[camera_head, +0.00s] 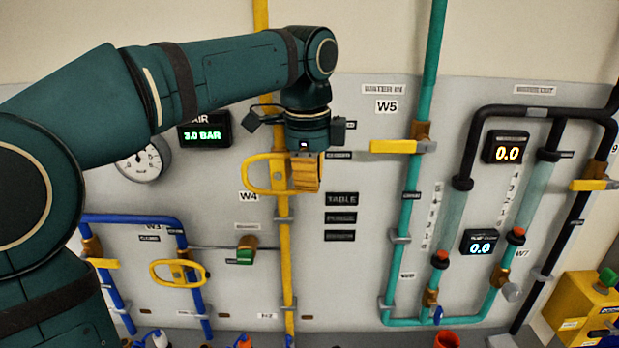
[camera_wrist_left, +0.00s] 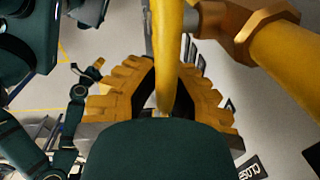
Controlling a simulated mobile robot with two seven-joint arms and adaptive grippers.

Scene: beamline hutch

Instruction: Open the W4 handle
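The W4 handle (camera_head: 258,174) is a yellow loop on the yellow vertical pipe, beside the W4 label (camera_head: 249,196). The loop reaches out to the left of the pipe. My left gripper (camera_head: 306,172) is at the loop's right part, in front of the pipe, and hides part of the valve. In the left wrist view, the ribbed yellow fingers of my left gripper (camera_wrist_left: 167,82) lie on both sides of the handle's bar (camera_wrist_left: 168,45), and their tips appear to touch it. My right gripper (camera_wrist_left: 90,74) seems to show small in the left wrist view; its fingers are too small to read.
A similar yellow loop handle (camera_head: 178,273) sits on the blue pipe at lower left. A small green-tipped valve (camera_head: 246,250) is below W4. The W5 handle (camera_head: 393,146) is on the teal pipe to the right. A pressure gauge (camera_head: 142,163) is behind my left arm.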

